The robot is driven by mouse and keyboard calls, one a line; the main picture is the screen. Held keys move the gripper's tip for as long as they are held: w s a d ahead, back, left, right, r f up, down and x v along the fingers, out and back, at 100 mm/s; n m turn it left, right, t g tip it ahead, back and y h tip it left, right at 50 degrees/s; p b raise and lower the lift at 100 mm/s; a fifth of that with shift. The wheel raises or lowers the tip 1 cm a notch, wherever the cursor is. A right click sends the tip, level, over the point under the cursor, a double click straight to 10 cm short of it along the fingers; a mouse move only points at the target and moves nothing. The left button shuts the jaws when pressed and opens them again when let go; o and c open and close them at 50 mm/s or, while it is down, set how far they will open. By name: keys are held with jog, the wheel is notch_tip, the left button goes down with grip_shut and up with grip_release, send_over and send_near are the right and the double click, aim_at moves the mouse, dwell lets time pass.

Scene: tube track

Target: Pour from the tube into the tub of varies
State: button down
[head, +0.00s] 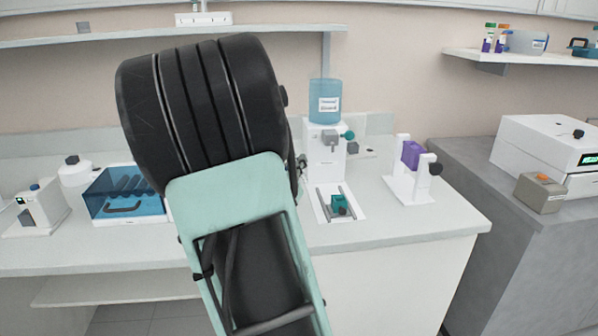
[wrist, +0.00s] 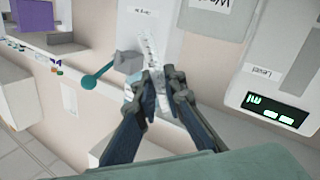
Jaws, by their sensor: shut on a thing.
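In the wrist view my gripper (wrist: 160,82) is shut on a slim whitish tube with dark marks (wrist: 152,48). The tube sticks out beyond the fingertips and lies tilted in the picture. Its contents are too small to tell. I cannot make out for certain which thing is the tub. A teal block (head: 340,203) sits on a short railed track below a white dispenser (head: 325,150) with a blue tank (head: 324,104).
A purple block (head: 411,155) sits in a white stand at the bench's right. A blue-fronted box (head: 127,195) and a small white device (head: 40,208) stand at the left. A white machine (head: 545,145) stands on the grey counter. A white unit with a green display (wrist: 275,112) is right of my fingers.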

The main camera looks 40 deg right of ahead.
dwell(0.3)
jog(key=shift+s+d+f+m+b, duration=0.15)
jog(key=shift+s+d+m+b, duration=0.15)
jog(key=shift+m+b, duration=0.55)
jog(key=m+b, duration=0.1)
jog(key=s+m+b, duration=0.1)
jog(key=b, duration=0.1)
jog(key=shift+s+d+m, duration=0.25)
jog(key=shift+s+d, duration=0.05)
jog(key=shift+d, duration=0.1)
jog(key=shift+s+d+r+m+b, duration=0.15)
jog(key=shift+r+m+b, duration=0.1)
jog(key=shift+m+b, duration=0.15)
